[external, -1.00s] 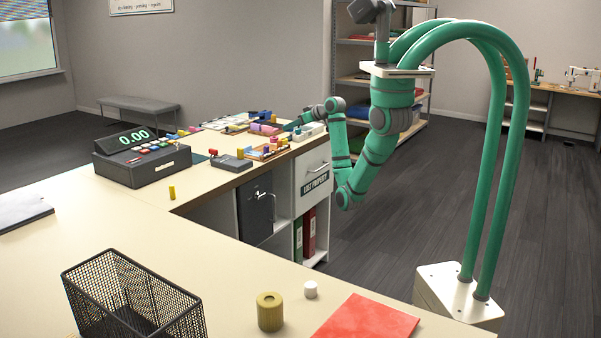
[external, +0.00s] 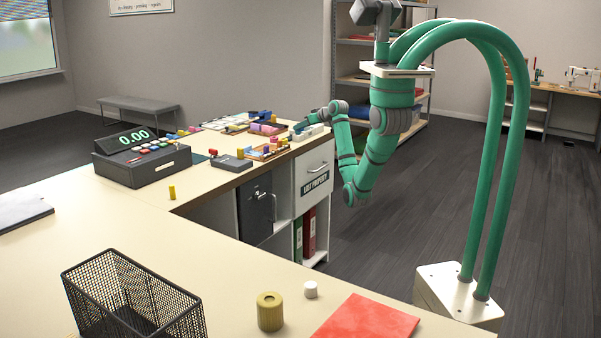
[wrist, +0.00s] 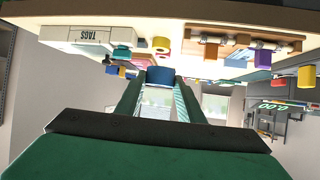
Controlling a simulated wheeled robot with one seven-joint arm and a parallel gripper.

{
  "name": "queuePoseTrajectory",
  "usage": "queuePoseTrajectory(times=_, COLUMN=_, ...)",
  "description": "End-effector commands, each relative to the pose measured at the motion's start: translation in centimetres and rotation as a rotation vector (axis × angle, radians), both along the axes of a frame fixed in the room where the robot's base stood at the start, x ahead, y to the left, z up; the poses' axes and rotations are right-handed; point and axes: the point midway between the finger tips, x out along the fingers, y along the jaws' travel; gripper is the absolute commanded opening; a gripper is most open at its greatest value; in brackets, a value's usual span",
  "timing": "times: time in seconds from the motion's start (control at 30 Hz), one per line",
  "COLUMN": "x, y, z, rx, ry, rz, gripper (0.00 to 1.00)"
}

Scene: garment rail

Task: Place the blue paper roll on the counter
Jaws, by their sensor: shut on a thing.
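The blue paper roll (wrist: 160,75) is between my fingertips in the wrist view. My gripper (wrist: 160,88) is shut on it, one finger on each side. The wrist picture is upside down, with the counter's edge (wrist: 130,12) along its top. In the external view my gripper (external: 301,125) is small, at the far right end of the beige counter (external: 130,225), close to its edge. I cannot make out the held roll there, nor tell whether it touches the counter.
Several coloured rolls and trays crowd the counter's far part, with a white TAGS box (wrist: 85,38) near my gripper. The counter's middle is mostly clear.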

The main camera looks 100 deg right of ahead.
Motion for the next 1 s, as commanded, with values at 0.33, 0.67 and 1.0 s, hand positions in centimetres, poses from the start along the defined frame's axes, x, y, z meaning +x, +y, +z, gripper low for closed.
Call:
queuePoseTrajectory(times=0.33, x=1.8, y=-4.6, z=-5.1, rx=0.002, ry=0.000, rz=0.000, gripper=0.13)
queuePoseTrajectory(times=0.67, x=2.2, y=-5.8, z=-7.1, rx=0.002, ry=0.002, rz=0.000, gripper=0.13)
queuePoseTrajectory(times=1.0, x=2.2, y=-5.8, z=-9.5, rx=-0.002, ry=0.001, rz=0.000, gripper=0.13)
